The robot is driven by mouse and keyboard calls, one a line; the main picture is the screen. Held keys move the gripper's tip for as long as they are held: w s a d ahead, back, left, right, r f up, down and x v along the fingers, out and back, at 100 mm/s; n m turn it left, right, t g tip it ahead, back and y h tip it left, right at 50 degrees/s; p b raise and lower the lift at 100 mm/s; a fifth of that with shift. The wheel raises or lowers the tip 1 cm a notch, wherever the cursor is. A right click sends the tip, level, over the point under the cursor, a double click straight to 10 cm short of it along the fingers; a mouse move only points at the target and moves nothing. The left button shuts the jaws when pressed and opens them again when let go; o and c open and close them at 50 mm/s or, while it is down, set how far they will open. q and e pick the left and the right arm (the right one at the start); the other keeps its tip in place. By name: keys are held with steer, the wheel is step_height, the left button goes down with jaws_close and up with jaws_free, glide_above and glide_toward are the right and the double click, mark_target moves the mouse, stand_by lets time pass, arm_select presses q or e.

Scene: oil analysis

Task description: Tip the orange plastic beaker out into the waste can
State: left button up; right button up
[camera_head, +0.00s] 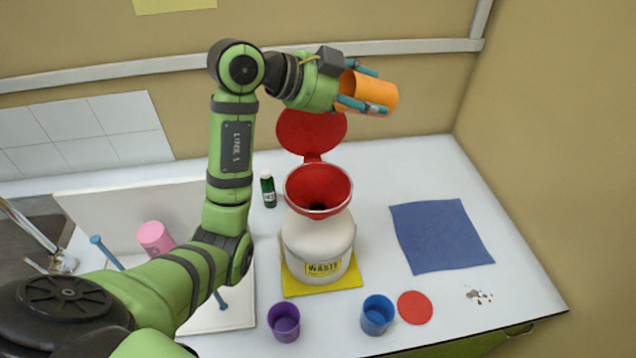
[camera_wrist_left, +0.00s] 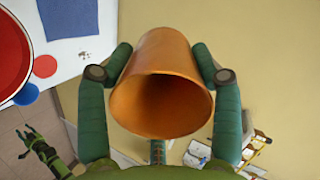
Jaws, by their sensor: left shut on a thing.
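The orange plastic beaker (camera_head: 378,91) is held up in the air by my left gripper (camera_head: 366,90), above and slightly right of the waste can's raised red lid. The beaker lies roughly sideways in the head view. In the left wrist view the orange beaker (camera_wrist_left: 168,62) sits between both fingers of the gripper (camera_wrist_left: 165,75), and its open mouth faces the camera; the inside is shaded and looks empty. The waste can (camera_head: 318,247) is white with a red funnel (camera_head: 319,190) on top. The funnel also shows at the left wrist view's edge (camera_wrist_left: 12,50).
The can stands on a yellow mat (camera_head: 347,278). A purple cup (camera_head: 284,322), a blue cup (camera_head: 377,315) and a red disc (camera_head: 414,307) are in front. A green bottle (camera_head: 268,191) stands behind left, a pink cup (camera_head: 155,238) left. A blue cloth (camera_head: 440,236) lies right, crumbs (camera_head: 479,296) nearby.

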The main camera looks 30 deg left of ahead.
arm_select(q)
steer(key=shift+r+t+h, duration=0.15)
steer(key=shift+t+h, duration=0.15)
steer(key=shift+t, duration=0.1)
steer(key=shift+s+a+f+h+b, duration=0.3)
steer(key=shift+f+b, duration=0.35)
steer(key=shift+b, duration=0.35)
steer(key=shift+s+a+f+t+b, duration=0.25)
steer(key=shift+f+t+b, duration=0.2)
steer(key=shift+b, duration=0.5)
steer(key=shift+r, duration=0.2)
steer(key=shift+s+f+h+b, duration=0.1)
steer(key=shift+f+h+b, duration=0.25)
steer(key=shift+b, duration=0.4)
steer(key=shift+r+t, duration=0.15)
steer(key=shift+t, duration=0.1)
steer(key=shift+w+r+t+h+b, duration=0.1)
steer(key=shift+w+t+h+b, duration=0.25)
steer(key=shift+t+b, duration=0.1)
steer(key=shift+s+a+r+t+h+b, duration=0.1)
steer(key=shift+s+r+t+h+b, duration=0.1)
steer(key=shift+t+h+b, duration=0.4)
